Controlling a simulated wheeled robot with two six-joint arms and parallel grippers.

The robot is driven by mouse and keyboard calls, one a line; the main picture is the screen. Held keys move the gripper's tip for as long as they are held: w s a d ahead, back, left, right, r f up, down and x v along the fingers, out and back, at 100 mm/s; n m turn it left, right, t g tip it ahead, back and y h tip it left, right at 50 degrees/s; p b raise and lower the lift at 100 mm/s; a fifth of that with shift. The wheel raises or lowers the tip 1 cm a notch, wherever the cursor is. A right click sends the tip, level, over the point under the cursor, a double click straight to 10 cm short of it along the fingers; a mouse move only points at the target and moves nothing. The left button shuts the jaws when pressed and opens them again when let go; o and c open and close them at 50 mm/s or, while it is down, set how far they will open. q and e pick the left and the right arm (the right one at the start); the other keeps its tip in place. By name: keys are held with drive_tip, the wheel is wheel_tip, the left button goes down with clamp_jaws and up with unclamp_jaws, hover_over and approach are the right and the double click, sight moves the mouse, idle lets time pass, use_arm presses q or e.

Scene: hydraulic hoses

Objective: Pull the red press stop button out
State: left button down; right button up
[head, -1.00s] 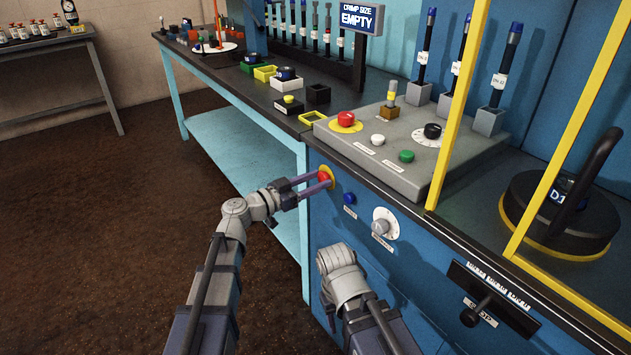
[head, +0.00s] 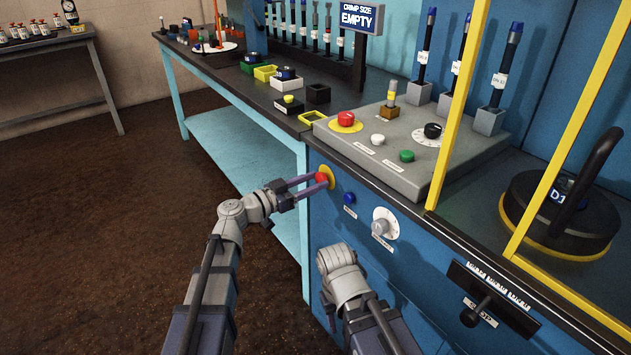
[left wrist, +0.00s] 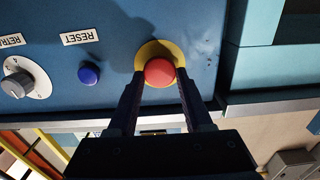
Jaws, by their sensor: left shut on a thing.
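The red press stop button (head: 321,178) sits on a yellow disc (head: 331,174) on the blue front panel of the press. It also shows in the left wrist view (left wrist: 159,72), with the yellow ring around its base. My left gripper (head: 318,180) is shut on the red button, one finger on each side of its head. In the left wrist view the two fingers (left wrist: 158,82) reach up to the button's sides. My right arm is low in front of the panel; its gripper's fingers are hidden in the head view.
A blue reset button (head: 349,199) and a white dial (head: 384,224) are to the right on the same panel. Above, a grey console (head: 370,160) carries another red button (head: 346,119). A black lever (head: 482,310) sticks out farther right. The floor at left is clear.

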use_arm(q)
drive_tip(key=shift+c, duration=1.6)
unclamp_jaws()
drive_tip(key=shift+a, duration=0.1)
drive_tip(key=shift+s, duration=0.1)
drive_tip(key=v, duration=0.7)
drive_tip(key=shift+s+a, duration=0.2)
drive_tip(key=shift+a, duration=0.1)
